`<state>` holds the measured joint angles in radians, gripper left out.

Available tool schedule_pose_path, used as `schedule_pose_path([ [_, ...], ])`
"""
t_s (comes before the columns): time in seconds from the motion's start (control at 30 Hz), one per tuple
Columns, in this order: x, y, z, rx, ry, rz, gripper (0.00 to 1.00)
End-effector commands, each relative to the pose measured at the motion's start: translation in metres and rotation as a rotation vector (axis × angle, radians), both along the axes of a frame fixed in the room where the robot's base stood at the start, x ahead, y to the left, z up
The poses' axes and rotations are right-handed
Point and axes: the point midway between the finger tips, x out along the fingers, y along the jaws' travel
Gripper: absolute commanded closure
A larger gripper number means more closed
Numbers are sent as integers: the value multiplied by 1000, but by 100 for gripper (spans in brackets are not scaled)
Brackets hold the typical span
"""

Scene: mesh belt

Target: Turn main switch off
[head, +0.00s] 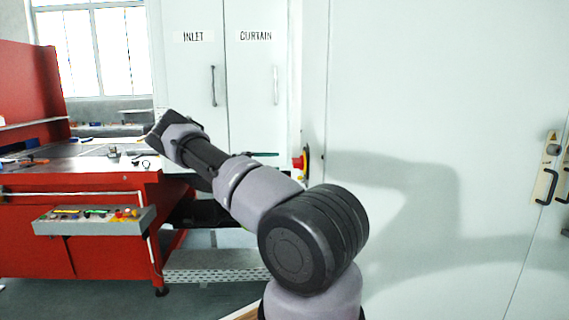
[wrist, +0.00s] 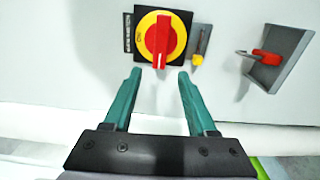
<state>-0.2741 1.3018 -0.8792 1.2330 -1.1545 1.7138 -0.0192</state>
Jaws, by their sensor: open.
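The main switch (wrist: 162,38) is in the wrist view, a red handle on a yellow round plate with a black square backing, mounted on a pale panel. Its red handle stands upright in the picture. It also shows edge-on in the head view (head: 301,161), on the side of the cabinet. My gripper (wrist: 158,75) is open, its two green fingers pointing at the switch, one to each side of the handle's lower end. Nothing is between the fingers, and I cannot tell whether they touch the handle.
A red-handled part on a grey bracket (wrist: 277,62) juts out farther right. A red machine (head: 85,190) with a grey control box (head: 95,227) stands at the left. Cabinet doors with handles (head: 213,88) are behind my arm.

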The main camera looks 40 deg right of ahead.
Motion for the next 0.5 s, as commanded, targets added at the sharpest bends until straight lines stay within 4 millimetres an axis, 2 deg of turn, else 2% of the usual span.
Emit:
schedule_pose_path([
  [0.1,11,16,-1,-1,0,3,43],
  [0.2,15,25,0,-1,1,2,43],
  [0.5,18,30,0,0,0,0,43],
])
